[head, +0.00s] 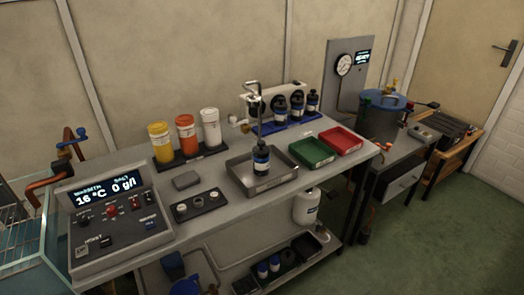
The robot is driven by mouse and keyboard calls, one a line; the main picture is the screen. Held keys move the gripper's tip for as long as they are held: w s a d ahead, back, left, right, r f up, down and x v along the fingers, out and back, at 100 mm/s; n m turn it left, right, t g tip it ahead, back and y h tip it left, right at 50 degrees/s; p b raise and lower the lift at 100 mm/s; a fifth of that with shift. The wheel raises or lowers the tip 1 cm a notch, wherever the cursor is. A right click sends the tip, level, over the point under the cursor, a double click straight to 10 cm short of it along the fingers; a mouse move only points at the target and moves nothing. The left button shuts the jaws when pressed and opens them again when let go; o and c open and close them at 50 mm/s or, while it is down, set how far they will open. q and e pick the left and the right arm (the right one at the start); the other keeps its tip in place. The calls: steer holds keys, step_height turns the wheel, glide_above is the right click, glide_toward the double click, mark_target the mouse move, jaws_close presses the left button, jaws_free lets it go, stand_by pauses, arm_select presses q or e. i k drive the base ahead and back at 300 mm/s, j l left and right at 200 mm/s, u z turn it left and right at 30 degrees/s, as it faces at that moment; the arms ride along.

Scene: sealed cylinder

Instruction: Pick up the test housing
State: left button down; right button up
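A small dark blue and black cylinder with a pale label (261,159) stands upright in a shallow grey metal tray (238,181) on the bench, under a bent metal pipe (258,108). It looks like the test housing, but I cannot read its label. Similar dark cylinders (296,106) stand in a row on a blue base at the back of the bench. Neither of my grippers is in view.
On the bench (222,222) are a control panel (112,218), yellow, orange and white jars (186,136), a black holder (201,205), a green tray (313,153) and a red tray (341,141). A large lidded pot (382,117) stands to the right. Green floor (440,240) is clear at the lower right.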

mark_target(261, 152)
steer(key=i+l, duration=0.25)
steer(key=l, duration=0.15)
steer(key=i+l+u, duration=0.2)
steer(key=l, duration=0.2)
steer(key=i+l+u, duration=0.15)
steer(key=l, duration=0.25)
steer(key=i, duration=0.05)
